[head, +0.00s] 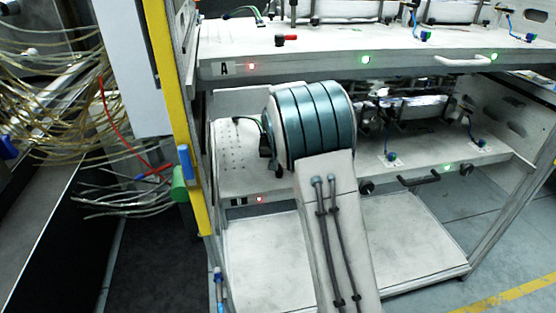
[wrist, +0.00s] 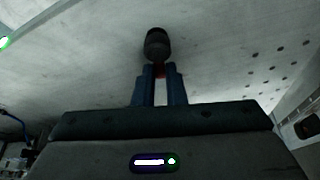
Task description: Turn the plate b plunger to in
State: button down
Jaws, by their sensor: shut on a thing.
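Plate b is the lower shelf plate (head: 233,172), with a faint letter and a red light on its front edge. In the wrist view, the plunger's dark rounded knob (wrist: 157,44) rises at the fingertips, with a bit of red showing just below it. My gripper (wrist: 160,78) has its blue fingers shut on the plunger, over the pale plate surface. In the head view my arm covers most of the gripper and plunger. I cannot tell from these views whether the plunger is in or out.
The upper plate (head: 340,62), marked A, lies above my arm and carries a red and black plunger (head: 288,38). A black handle (head: 418,179) and green lights are on the lower plate's front edge. A yellow post (head: 182,120) and loose cables (head: 50,95) are at the left.

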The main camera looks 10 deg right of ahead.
jog(key=m, duration=0.1)
jog(key=m+h, duration=0.1)
jog(key=m, duration=0.1)
jog(key=m+p, duration=0.1)
jog(key=shift+s+d+r+m+g+h, duration=0.1)
jog(key=shift+s+d+m+g+h, duration=0.05)
jog(key=shift+d+m+g+h, duration=0.2)
jog(key=m, duration=0.1)
jog(key=m+g+p, duration=0.1)
jog(key=m+h, duration=0.1)
jog(key=shift+s+d+m, duration=0.1)
jog(key=shift+s+m, duration=0.15)
jog(key=m, duration=0.1)
jog(key=m+g+p, duration=0.1)
jog(key=m, duration=0.1)
jog(key=shift+s+d+g+p, duration=0.15)
jog(key=shift+s+g+p, duration=0.1)
jog(key=shift+p, duration=0.15)
jog(key=shift+s+m+g+p, duration=0.2)
jog(key=shift+m+g+p, duration=0.35)
jog(key=shift+m, duration=1.05)
jog(key=c, duration=1.5)
grip_release()
